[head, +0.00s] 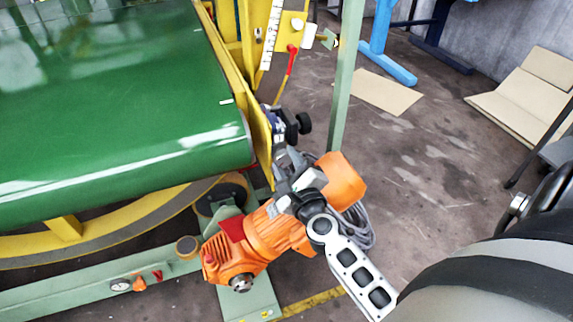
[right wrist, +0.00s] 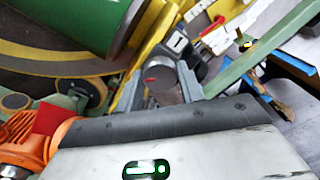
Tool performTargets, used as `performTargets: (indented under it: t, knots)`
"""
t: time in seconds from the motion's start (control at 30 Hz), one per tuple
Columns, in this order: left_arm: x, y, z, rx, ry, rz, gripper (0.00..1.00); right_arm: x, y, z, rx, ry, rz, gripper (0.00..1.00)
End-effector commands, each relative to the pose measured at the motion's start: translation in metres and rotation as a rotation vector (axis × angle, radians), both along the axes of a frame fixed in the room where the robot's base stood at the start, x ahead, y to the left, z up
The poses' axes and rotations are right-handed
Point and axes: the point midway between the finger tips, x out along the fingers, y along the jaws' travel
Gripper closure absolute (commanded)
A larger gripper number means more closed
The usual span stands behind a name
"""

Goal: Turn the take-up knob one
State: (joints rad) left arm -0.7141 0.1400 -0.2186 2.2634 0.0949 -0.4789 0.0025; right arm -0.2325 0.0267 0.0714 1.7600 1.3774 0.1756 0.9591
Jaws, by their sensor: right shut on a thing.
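The take-up knob one is a dark round knob (right wrist: 163,82) with a red mark on its face, beside a plate labelled "1" (right wrist: 176,42) in the right wrist view. My right gripper (right wrist: 160,90) is shut on this knob, one finger on each side of it. In the head view my right gripper (head: 284,160) reaches up to the yellow frame at the belt's corner, and its fingers and wrist largely hide the held knob. My left gripper is not in view.
Another black knob (head: 304,122) sticks out just beyond my gripper. The green belt (head: 110,100) lies to the left. An orange motor (head: 240,250) stands close below my wrist, and a green post (head: 346,70) rises nearby. Floor to the right is mostly clear.

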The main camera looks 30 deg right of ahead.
Motion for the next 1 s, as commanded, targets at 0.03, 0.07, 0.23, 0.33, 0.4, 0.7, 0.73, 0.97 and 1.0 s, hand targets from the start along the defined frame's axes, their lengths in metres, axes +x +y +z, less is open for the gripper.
performTargets:
  t: [0.03,0.07,0.23,0.33,0.4,0.7,0.73,0.97,1.0]
  knots:
    - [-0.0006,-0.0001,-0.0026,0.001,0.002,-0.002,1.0,-0.0007,0.0006,-0.0026,0.044,-0.008,0.0,0.85]
    - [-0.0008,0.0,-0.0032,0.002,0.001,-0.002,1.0,-0.0007,0.0006,-0.0026,0.072,-0.014,0.0,0.85]
    - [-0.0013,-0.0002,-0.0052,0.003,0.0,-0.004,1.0,-0.0006,0.0004,-0.0022,0.215,-0.049,0.0,0.85]
    - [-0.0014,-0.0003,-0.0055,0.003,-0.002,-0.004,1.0,-0.0007,0.0006,-0.0022,0.288,-0.066,0.0,0.85]
    - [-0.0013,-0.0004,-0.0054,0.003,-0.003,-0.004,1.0,-0.0006,0.0007,-0.0022,0.335,-0.078,0.0,0.85]
    - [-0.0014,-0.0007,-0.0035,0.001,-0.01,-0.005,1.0,-0.0006,0.0004,-0.0019,0.462,-0.107,-0.001,0.85]
    - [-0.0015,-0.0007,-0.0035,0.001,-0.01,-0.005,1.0,-0.0006,0.0004,-0.002,0.468,-0.109,-0.001,0.85]
    - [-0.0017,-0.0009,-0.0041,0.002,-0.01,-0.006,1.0,-0.0006,0.0008,-0.0017,0.499,-0.116,0.0,0.85]
    - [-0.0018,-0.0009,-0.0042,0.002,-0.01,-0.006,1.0,-0.0007,0.0007,-0.0018,0.5,-0.116,0.0,0.85]
